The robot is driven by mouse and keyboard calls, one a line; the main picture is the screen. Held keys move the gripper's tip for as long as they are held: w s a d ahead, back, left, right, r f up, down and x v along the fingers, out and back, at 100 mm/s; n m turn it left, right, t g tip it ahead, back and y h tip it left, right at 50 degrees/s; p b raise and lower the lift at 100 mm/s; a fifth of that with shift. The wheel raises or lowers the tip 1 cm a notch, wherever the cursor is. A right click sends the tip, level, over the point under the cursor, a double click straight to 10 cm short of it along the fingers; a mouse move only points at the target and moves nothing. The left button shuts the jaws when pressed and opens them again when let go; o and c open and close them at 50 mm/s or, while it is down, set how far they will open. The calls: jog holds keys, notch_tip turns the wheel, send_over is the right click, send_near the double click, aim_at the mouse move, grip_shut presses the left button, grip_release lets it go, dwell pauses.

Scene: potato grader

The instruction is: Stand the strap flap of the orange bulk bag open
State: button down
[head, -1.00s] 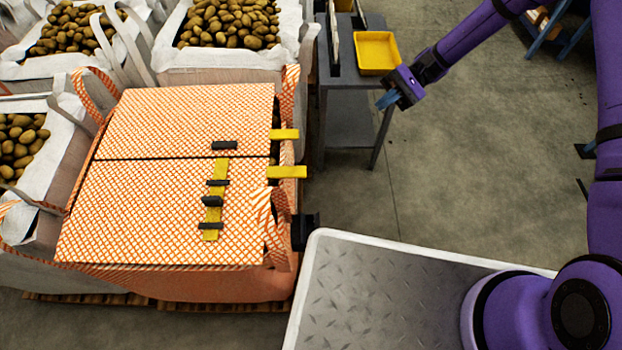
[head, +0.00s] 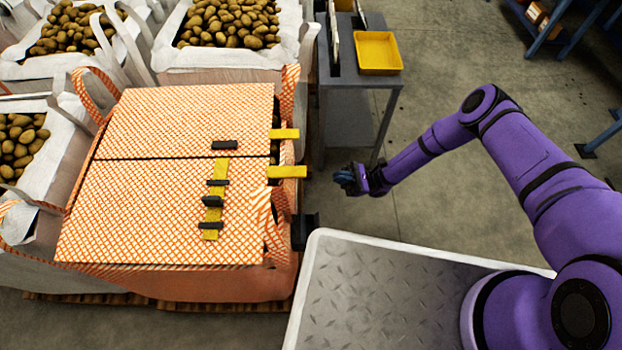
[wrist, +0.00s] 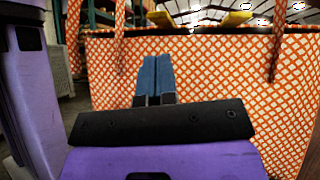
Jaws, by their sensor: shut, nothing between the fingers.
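The orange bulk bag (head: 190,278) stands at the left in the head view, its top covered by two orange-and-white checked flaps lying flat. The near flap (head: 130,215) carries a yellow strap (head: 217,178) with black loops across it. Two yellow tabs, the far one (head: 284,133) and the near one (head: 287,172), stick out past the bag's right edge. My gripper (head: 345,179) is right of the near tab, apart from it, empty, with its blue fingers (wrist: 157,75) together. In the wrist view the bag's checked side (wrist: 210,75) is ahead, with yellow tabs above.
White bags of potatoes (head: 230,60) stand behind and left of the orange bag. A grey table (head: 345,85) with a yellow tray (head: 378,52) is at the back. A black block (head: 304,231) juts from the bag's right side.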

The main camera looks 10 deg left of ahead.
jog(key=s+f+m+t+y, duration=0.3)
jog(key=s+f+m+t, duration=0.1)
jog(key=f+t, duration=0.1)
send_near(302, 176)
jog(key=a+r, duration=0.2)
jog(key=a, duration=0.3)
jog(key=shift+s+r+m+t+y, duration=0.4)
jog(key=shift+r+m+t, duration=0.1)
jog(key=shift+r, duration=0.15)
jog(key=shift+w+r+g, duration=0.1)
jog(key=shift+g, duration=0.2)
